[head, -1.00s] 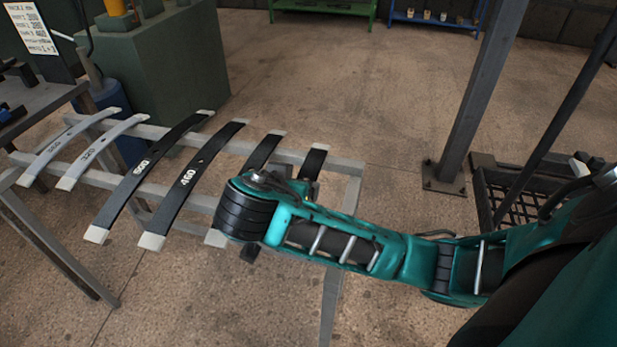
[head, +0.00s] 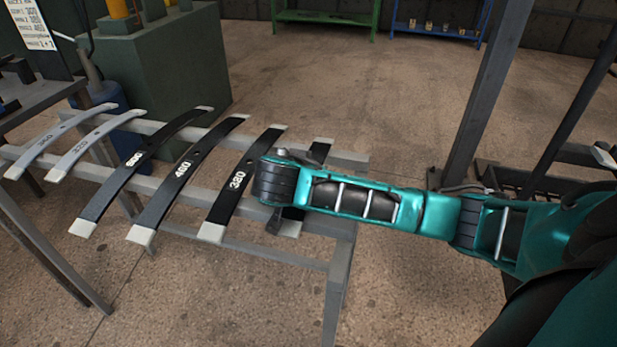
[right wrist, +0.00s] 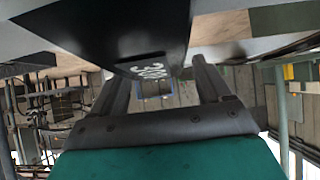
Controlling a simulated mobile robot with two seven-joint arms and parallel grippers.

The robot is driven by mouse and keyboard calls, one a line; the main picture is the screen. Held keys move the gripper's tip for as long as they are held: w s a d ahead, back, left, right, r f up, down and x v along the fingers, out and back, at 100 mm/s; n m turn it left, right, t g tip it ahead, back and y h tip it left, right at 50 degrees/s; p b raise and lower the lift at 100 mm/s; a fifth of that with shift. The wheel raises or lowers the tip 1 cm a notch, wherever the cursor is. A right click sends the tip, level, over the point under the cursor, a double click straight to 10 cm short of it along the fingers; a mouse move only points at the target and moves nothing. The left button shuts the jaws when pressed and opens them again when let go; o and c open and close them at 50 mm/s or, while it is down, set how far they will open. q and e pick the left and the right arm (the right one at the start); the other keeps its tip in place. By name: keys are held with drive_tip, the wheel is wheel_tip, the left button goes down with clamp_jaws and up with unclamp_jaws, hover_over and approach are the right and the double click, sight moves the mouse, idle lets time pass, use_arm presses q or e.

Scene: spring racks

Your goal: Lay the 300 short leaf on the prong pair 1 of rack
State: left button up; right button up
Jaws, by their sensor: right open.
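A dark leaf with pale ends lies at the right end of the row on the grey rack (head: 150,185). My right arm hides its middle; its near pale end (head: 289,228) and far dark end (head: 322,148) show. In the right wrist view a dark leaf (right wrist: 100,35) with a white label, seemingly beginning 30, is close in front of my right gripper (right wrist: 160,75). The gripper is open, its two fingers apart on either side of the label. In the head view the gripper (head: 274,222) is mostly hidden at the arm's end. My left gripper is out of view.
To the left on the rack lie black leaves marked 380 (head: 238,180), 460 (head: 182,168) and one more, then two grey leaves. A green block (head: 170,70) stands behind. A grey post (head: 485,100) rises at the right. The floor between is clear.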

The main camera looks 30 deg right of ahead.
drive_tip(key=shift+w+d+f, duration=0.1)
clamp_jaws()
idle(0.9)
